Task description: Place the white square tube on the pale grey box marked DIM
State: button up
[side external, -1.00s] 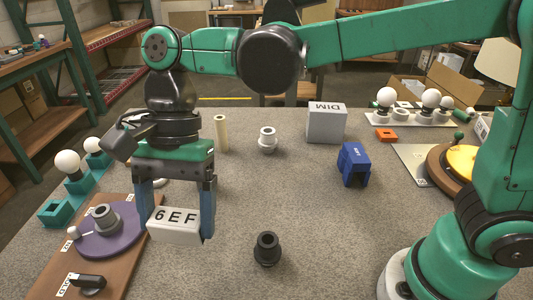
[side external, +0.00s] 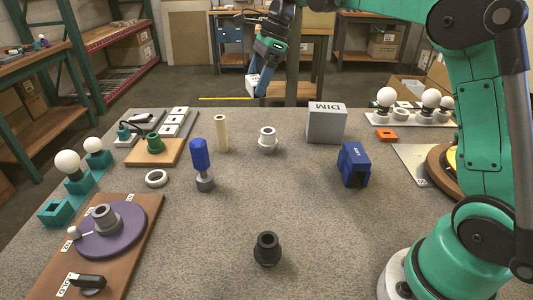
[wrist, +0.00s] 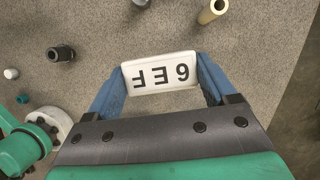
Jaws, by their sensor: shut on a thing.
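My gripper (side external: 262,80) is shut on the white square tube (side external: 252,84), which is raised at the far side of the table. I cannot make out the box in the wrist view.
A cream tube (side external: 221,134), a grey stepped part (side external: 268,140) and a blue-handled piece (side external: 200,155) stand left of the box. A blue block (side external: 353,165) sits in front of it, an orange block (side external: 386,134) to its right. A black part (side external: 267,250) stands near the front.

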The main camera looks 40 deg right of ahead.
jog(key=d+m+t+h, duration=0.1)
jog(key=d+m, duration=0.3)
jog(key=d, duration=0.7)
jog(key=m+t+h, duration=0.1)
jog(key=m, duration=0.3)
send_over(324, 106)
jog(key=s, duration=0.1)
jog(key=f, duration=0.5)
jog(key=shift+s+d, duration=0.2)
jog(key=shift+d, duration=0.1)
jog(key=shift+f, duration=2.1)
jog(key=shift+f, duration=0.15)
jog(key=o, duration=1.1)
